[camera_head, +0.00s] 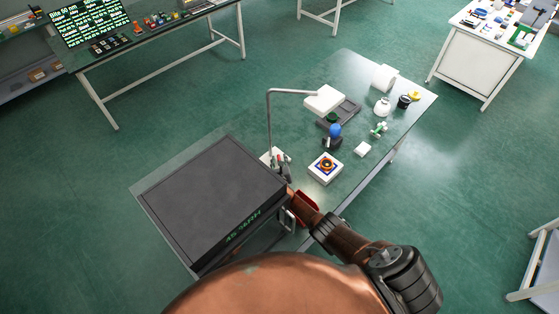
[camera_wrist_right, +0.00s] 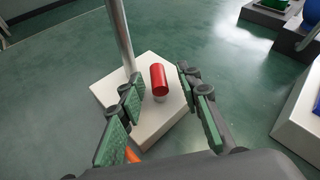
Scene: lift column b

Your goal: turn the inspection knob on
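A red cylindrical knob (camera_wrist_right: 159,80) stands on the square white base (camera_wrist_right: 112,90) of a lamp, beside the lamp's metal pole (camera_wrist_right: 121,35), in the right wrist view. My right gripper (camera_wrist_right: 156,84) is open, its two green-padded fingers on either side of the knob in that picture, with no clear contact. In the head view the right gripper (camera_head: 283,168) is at the lamp base (camera_head: 267,156), and the knob is mostly hidden there. The lamp head (camera_head: 324,99) hangs over the table. I cannot see which way the knob is set. My left gripper is not in view.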

